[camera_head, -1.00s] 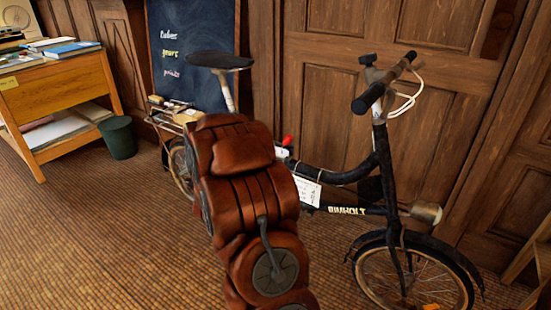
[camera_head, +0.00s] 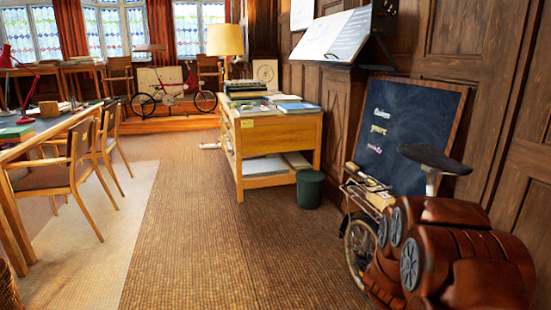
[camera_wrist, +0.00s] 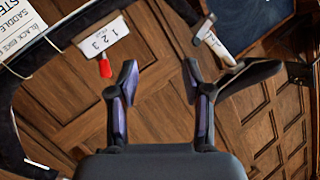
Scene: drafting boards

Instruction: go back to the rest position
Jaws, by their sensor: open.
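My gripper (camera_wrist: 160,82) is open in the wrist view, with nothing between its two fingers. Wooden door panelling shows behind the gap. A white plate marked 1 2 3 (camera_wrist: 104,36) with a red lever (camera_wrist: 105,68) is to the left of the fingers, on the bicycle. The bicycle's dark frame tube (camera_wrist: 68,28) curves along the left. Its black saddle (camera_wrist: 238,82) lies to the right of the fingers; I cannot tell if they touch. In the head view my gripper is not visible, and my reddish-brown arm covers much of the bicycle, whose saddle (camera_head: 435,159) shows above it.
A chalkboard (camera_head: 415,125) leans on the panelled wall behind the bicycle. A green bin (camera_head: 310,189) stands by a wooden cabinet (camera_head: 282,130). A table (camera_head: 35,145) with chairs (camera_head: 60,178) is at left. The carpet (camera_head: 215,245) between them is clear.

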